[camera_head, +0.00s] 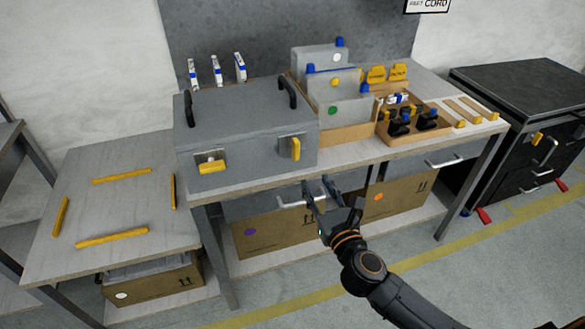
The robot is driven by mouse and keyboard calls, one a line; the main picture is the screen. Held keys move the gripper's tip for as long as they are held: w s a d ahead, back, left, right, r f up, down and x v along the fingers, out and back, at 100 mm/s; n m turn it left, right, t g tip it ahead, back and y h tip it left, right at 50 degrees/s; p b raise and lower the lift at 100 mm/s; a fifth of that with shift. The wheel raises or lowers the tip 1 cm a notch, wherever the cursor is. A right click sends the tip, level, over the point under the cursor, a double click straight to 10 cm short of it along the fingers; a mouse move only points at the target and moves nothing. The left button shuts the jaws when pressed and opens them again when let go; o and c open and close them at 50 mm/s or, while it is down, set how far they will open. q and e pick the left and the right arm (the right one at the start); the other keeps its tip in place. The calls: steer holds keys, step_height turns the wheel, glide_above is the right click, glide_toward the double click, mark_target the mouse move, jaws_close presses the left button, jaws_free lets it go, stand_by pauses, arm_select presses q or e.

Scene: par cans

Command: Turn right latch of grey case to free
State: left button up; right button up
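The grey case (245,115) sits shut on the workbench, with a black handle at each end of its lid. Its right latch (295,148) is a yellow lever standing upright on the front face. Its left latch (211,167) is a yellow lever lying about level. My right gripper (332,196) is in front of the bench edge, below and a little right of the right latch. Its fingers are spread and empty, apart from the case. My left gripper is out of view.
The workbench (350,156) also bears grey dividers and a wooden tray (414,137) of dark parts right of the case. A lower table (110,210) with yellow strips stands at left. A black cabinet (510,90) stands at right. A drawer handle (300,203) is close to my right gripper.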

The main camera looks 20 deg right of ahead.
mark_target(297, 151)
steer(key=shift+m, duration=0.3)
steer(key=w, duration=1.3)
steer(key=shift+w+a+r, duration=0.1)
steer(key=shift+w+a, duration=0.25)
steer(key=shift+w, duration=0.05)
jaws_close()
